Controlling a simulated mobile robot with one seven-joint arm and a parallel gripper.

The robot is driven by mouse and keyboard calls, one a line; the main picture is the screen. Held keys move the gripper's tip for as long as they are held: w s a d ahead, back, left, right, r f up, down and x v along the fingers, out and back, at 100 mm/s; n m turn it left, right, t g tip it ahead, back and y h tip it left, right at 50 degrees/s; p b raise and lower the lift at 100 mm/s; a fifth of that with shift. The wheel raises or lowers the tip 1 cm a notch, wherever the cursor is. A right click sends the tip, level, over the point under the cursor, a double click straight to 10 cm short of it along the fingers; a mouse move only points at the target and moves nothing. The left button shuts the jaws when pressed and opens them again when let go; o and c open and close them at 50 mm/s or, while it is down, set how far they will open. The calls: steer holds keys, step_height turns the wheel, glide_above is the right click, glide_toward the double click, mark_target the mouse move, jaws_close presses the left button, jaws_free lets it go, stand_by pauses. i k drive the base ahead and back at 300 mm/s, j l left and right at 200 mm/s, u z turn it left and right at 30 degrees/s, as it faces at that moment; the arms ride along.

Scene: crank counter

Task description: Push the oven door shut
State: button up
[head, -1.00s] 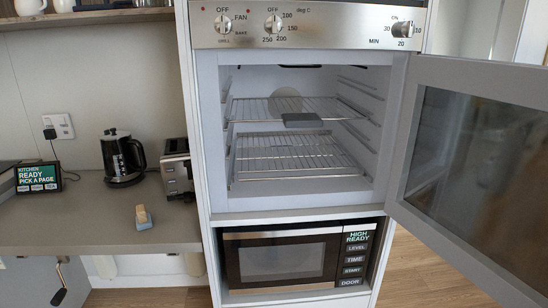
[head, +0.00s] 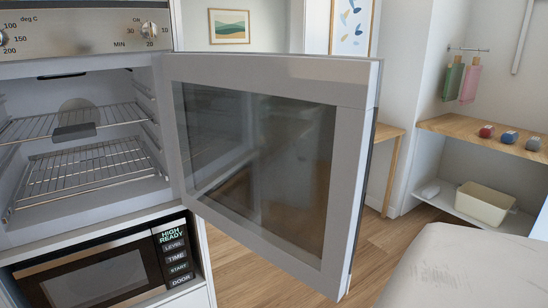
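The oven door (head: 265,165) stands wide open in the head view, hinged at the right side of the oven (head: 80,140). Its inner face with a dark glass pane is towards me, and its free edge is at the right, nearer to me. Inside the oven are two wire racks (head: 90,168), with a dark flat item (head: 75,131) on the upper one. My gripper is not in view. A pale rounded shape at the lower right is cut off by the frame, and I cannot tell what it is.
Below the oven is a microwave (head: 95,275). At the right, a wooden shelf (head: 480,135) holds several small items, with a cream bin (head: 485,203) on a lower shelf. Wooden floor (head: 390,250) shows clear right of the door.

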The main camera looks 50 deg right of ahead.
mark_target(265, 155)
steer(key=k+l, duration=0.1)
steer(key=l, duration=0.2)
steer(key=k+l+u, duration=0.1)
steer(key=l, duration=0.25)
steer(key=k+l+u, duration=0.1)
steer(key=l, duration=0.55)
steer(key=k+l+u, duration=0.1)
steer(key=l, duration=0.25)
steer(key=k+l, duration=0.1)
steer(key=l, duration=0.25)
steer(key=i+l, duration=0.1)
steer(key=l, duration=0.3)
steer(key=i+l+u, duration=0.1)
steer(key=l, duration=0.3)
steer(key=l+u, duration=0.1)
steer(key=l, duration=0.3)
steer(key=l+u, duration=0.15)
steer(key=u, duration=0.2)
steer(key=k+l+u, duration=0.1)
steer(key=u, duration=0.3)
steer(key=l+u, duration=0.1)
steer(key=u, duration=0.25)
steer(key=k+l, duration=0.2)
steer(key=k, duration=0.2)
steer(key=k+z, duration=0.1)
steer(key=z, duration=0.15)
steer(key=k+l+z, duration=0.1)
steer(key=z, duration=0.2)
